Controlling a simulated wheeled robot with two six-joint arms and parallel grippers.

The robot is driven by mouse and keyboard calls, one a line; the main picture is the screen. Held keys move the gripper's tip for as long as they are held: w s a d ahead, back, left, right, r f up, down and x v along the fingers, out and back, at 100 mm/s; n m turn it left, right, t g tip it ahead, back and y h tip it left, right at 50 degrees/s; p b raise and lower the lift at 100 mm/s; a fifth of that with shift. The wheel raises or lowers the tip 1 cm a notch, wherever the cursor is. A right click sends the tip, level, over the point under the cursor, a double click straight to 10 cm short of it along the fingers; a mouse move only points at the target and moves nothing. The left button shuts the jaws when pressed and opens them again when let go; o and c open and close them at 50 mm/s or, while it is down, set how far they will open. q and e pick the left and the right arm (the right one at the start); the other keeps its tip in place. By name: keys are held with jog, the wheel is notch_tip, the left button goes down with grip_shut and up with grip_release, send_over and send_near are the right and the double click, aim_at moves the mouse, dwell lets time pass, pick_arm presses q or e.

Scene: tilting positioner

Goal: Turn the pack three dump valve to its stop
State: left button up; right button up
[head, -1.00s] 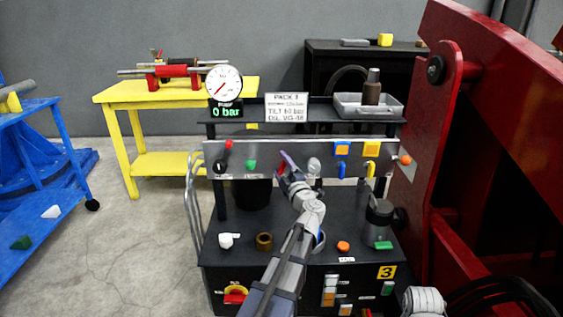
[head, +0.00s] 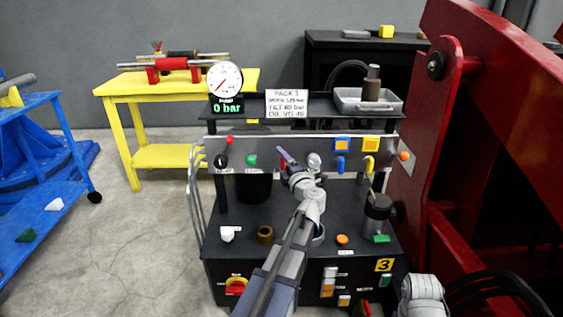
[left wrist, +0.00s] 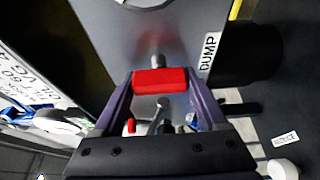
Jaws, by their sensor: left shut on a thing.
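The pack three cart carries a grey upright panel (head: 320,150) and a yellow label (head: 384,265) marked 3. My left gripper (head: 285,157) is at the middle of this panel. In the left wrist view its two fingers (left wrist: 160,84) are shut on the red handle (left wrist: 160,80) of the dump valve. The handle lies crosswise between the fingers, in front of a metal stem (left wrist: 157,61). A DUMP label (left wrist: 208,54) is beside it. In the head view, my gripper mostly hides the handle. My right gripper is not in view.
A gauge (head: 225,77) above the panel reads 0 bar. A green knob (head: 252,160) is left of my gripper; a silver knob (head: 314,161), blue lever (head: 340,164) and yellow lever (head: 370,163) are to its right. A large red frame (head: 480,120) stands close at right.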

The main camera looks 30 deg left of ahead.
pick_arm(q)
jog(key=o, duration=1.3)
jog(key=v, duration=0.7)
jog(key=shift+s+d, duration=0.25)
jog(key=shift+d, duration=0.05)
